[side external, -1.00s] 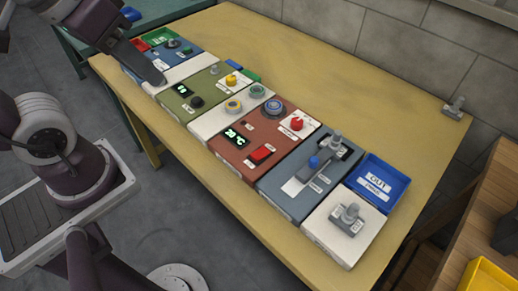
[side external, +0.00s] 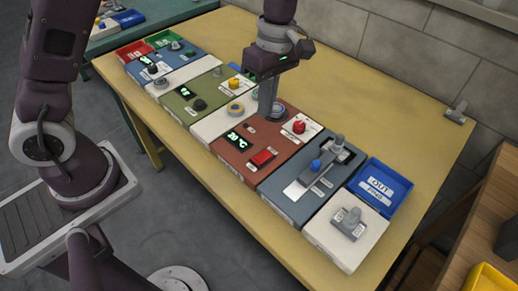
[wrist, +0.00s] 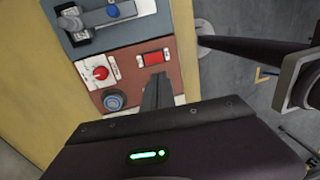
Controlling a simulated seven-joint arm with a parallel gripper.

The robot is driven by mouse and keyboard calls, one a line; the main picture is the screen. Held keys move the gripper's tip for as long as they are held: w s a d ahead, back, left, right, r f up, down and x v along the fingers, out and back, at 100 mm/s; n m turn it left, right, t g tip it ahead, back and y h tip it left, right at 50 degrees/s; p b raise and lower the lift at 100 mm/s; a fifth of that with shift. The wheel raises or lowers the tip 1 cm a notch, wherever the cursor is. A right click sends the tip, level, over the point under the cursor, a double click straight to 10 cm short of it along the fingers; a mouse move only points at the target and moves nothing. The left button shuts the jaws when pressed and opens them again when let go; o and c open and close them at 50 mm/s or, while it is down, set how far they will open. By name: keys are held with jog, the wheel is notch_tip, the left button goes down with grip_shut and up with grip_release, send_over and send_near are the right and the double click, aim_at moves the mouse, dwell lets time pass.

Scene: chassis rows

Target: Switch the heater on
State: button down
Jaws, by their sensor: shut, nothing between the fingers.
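The red-brown panel (side external: 222,151) carries a lit green display (side external: 236,140) in °C, a red rocker switch (side external: 262,158), a red knob (side external: 299,127) on a white plate and a round dial (side external: 279,107). Which control is the heater's is not readable. My gripper (side external: 267,116) is shut and empty, pointing down over the panel's far part and partly hiding the dial. In the wrist view its fingertips (wrist: 158,80) show near the rocker switch (wrist: 154,58), with the red knob (wrist: 100,73) and dial (wrist: 114,101) to their left. Contact cannot be told.
A blue-grey panel (side external: 283,185) with a lever and blue knob lies to the right. Beyond are a blue OUT tray (side external: 380,188) and a white block (side external: 337,244). Green (side external: 187,101) and blue panels lie to the left.

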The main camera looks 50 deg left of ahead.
aim_at(258, 160)
jog(key=f, duration=0.4)
jog(key=s+f, duration=0.1)
jog(key=f, duration=0.4)
jog(key=s+f, duration=0.1)
jog(key=f, duration=0.4)
jog(key=shift+s+f, duration=0.15)
jog(key=shift+f, duration=0.05)
jog(key=shift+w+r, duration=0.25)
jog(key=shift+w, duration=0.6)
